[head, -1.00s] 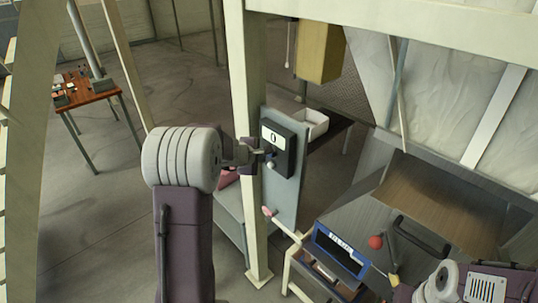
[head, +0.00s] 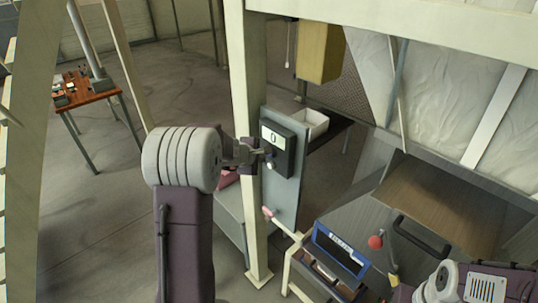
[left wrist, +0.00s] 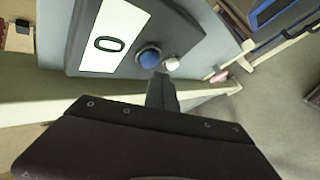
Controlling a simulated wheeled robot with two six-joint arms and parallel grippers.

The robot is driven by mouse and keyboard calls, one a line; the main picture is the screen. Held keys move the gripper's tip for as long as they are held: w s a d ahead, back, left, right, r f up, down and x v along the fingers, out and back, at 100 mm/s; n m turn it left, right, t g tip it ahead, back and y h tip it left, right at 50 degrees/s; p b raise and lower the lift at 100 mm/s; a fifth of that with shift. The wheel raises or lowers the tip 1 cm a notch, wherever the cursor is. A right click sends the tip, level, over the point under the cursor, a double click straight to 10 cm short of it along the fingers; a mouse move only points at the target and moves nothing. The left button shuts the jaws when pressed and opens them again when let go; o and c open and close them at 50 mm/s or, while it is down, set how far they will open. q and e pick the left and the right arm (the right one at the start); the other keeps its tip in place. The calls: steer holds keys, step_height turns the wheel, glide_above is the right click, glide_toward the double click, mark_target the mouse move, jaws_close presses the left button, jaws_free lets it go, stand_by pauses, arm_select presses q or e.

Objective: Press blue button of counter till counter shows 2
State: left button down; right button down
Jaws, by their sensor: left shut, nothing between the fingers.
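The counter (head: 276,150) is a dark box on a grey upright panel, with a white display (head: 273,136) that reads 0. In the left wrist view the display (left wrist: 113,37) also reads 0. The round blue button (left wrist: 149,57) sits beside the display, with a smaller white button (left wrist: 172,63) next to it. My left gripper (head: 264,154) is shut and empty in front of the counter. In the left wrist view its fingertips (left wrist: 161,77) are just below the two buttons; I cannot tell whether they touch.
A cream post (head: 247,130) stands just left of the counter, close to my left gripper. A white bin (head: 313,124) is behind the panel (head: 283,200). A blue-framed box (head: 340,248) and a red knob (head: 375,242) are at lower right. Open floor lies left.

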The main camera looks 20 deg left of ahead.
arm_select(q)
steer(key=shift+w+d, duration=0.15)
steer(key=shift+w, duration=0.25)
steer(key=shift+w+d, duration=0.2)
steer(key=shift+w, duration=0.25)
stand_by(0.7)
steer(key=shift+s+a, duration=0.1)
steer(key=shift+s, duration=0.05)
steer(key=shift+s+a+b, duration=0.2)
steer(key=shift+s+b, duration=0.15)
steer(key=shift+s, duration=0.35)
